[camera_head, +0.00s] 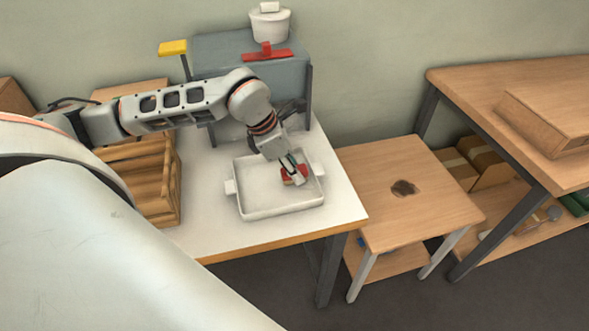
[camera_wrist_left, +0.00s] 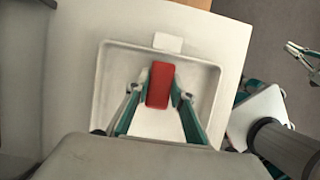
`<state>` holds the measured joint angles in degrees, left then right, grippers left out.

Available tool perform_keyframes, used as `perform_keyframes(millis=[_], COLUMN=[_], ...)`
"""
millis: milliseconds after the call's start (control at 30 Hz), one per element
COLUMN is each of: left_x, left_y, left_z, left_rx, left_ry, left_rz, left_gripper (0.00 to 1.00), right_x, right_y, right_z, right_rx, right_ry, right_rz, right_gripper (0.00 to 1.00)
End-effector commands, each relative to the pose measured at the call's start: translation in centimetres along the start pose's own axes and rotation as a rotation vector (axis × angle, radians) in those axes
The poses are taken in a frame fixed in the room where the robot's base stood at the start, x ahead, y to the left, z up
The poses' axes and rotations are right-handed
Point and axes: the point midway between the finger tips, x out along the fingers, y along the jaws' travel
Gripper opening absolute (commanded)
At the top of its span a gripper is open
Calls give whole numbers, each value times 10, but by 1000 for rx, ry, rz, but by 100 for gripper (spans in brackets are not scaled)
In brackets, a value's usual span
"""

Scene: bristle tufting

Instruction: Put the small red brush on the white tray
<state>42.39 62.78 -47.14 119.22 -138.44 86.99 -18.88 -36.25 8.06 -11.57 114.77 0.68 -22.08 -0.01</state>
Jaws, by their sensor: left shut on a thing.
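The small red brush shows as a red block (camera_head: 290,179) in the head view and as a red rectangle (camera_wrist_left: 160,84) in the left wrist view. My left gripper (camera_head: 294,172) is shut on it, with a finger at each side in the left wrist view. The white tray (camera_head: 247,213) stands on the white table, its rim and end handles in view. The brush is within the tray's outline; whether it touches the floor of the tray I cannot tell. Part of my right gripper (camera_wrist_left: 302,62) shows at the right edge of the left wrist view; its jaw state is unclear.
A wooden crate (camera_head: 170,180) stands left of the tray. Behind is a grey box (camera_head: 230,60) bearing a red piece (camera_head: 266,52) and a white pot (camera_head: 270,26). A wooden stool (camera_head: 430,207) with a dark hole stands right, beside a wooden workbench (camera_head: 460,80).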

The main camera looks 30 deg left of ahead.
Motion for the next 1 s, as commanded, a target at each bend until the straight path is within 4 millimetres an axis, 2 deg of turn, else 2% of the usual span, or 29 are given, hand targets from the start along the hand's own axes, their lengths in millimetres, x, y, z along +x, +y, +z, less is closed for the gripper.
perform_keyframes(millis=[167, 200, 233, 667, 767, 1000], left_x=[3, 2, 2, -4, -16, -65], left_y=[0, 0, 0, 0, 1, 2], left_z=[-2, -1, -1, 1, 1, 1], left_rx=[0, 0, 0, 0, 1, 1], left_ry=[1, 0, 0, -1, -2, -3], left_rz=[-1, 0, 0, 1, 2, 5], left_gripper=[3, 33, 39, 39, 39, 39], right_x=[1, 0, 0, -1, -1, -4], right_y=[-1, -1, -1, 0, 0, -1], right_z=[3, 2, 2, -1, -2, -3], right_rx=[0, 0, -1, 0, 1, 5], right_ry=[-3, -2, -2, 0, 1, 0], right_rz=[-1, -1, -1, -1, -1, -3], right_gripper=[0, 0, 0, 0, 0, 0])
